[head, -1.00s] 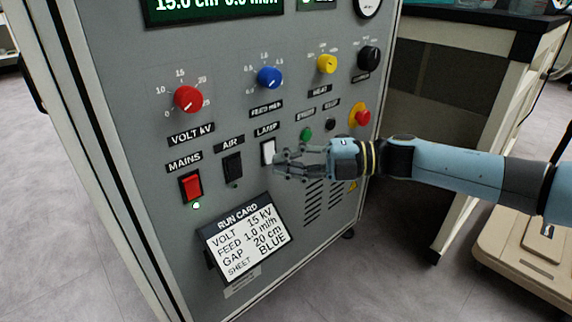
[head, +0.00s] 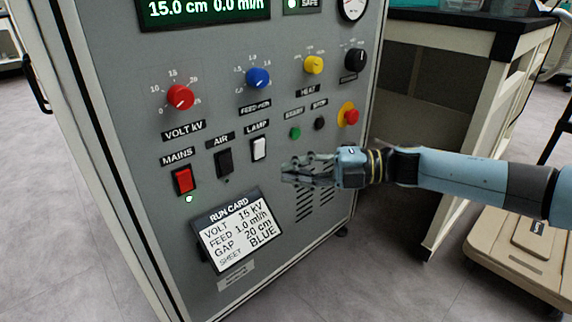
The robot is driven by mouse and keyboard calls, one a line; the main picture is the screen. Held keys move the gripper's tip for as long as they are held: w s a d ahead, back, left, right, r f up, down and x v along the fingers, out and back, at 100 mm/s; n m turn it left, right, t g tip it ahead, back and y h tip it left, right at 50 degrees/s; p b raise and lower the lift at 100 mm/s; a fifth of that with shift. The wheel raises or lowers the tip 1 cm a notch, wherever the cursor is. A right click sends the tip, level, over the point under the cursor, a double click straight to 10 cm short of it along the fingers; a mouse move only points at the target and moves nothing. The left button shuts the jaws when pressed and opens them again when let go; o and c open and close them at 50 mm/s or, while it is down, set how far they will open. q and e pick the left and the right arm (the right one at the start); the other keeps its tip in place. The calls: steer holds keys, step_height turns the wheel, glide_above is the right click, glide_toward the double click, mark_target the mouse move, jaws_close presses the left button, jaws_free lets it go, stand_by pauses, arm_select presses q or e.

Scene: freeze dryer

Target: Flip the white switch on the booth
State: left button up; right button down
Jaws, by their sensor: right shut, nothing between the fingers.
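The white switch (head: 259,148) sits under the LAMP label on the grey booth panel (head: 215,110). It is in full view. My right gripper (head: 288,171) is shut and empty. Its fingertips are to the right of and a little below the white switch, apart from it in the picture. My right arm comes in from the right edge. My left gripper is not in view.
A black AIR switch (head: 224,161) and a lit red MAINS switch (head: 183,180) are left of the white one. Red, blue, yellow and black knobs sit above. A red emergency button (head: 350,115) is at right. A run card (head: 236,233) is below.

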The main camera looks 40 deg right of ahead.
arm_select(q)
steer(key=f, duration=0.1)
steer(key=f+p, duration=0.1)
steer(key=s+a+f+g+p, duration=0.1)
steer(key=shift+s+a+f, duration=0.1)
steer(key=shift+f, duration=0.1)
arm_select(e)
steer(key=v, duration=0.8)
steer(key=shift+d+f, duration=0.3)
steer(key=shift+f, duration=0.5)
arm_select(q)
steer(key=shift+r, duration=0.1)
arm_select(e)
steer(key=shift+s, duration=0.1)
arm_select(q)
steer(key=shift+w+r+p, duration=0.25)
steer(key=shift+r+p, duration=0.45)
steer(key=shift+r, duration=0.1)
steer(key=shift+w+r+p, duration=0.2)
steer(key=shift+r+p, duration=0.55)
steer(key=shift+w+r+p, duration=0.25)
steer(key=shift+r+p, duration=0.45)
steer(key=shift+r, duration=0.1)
arm_select(e)
steer(key=s, duration=0.9)
steer(key=shift+d, duration=0.35)
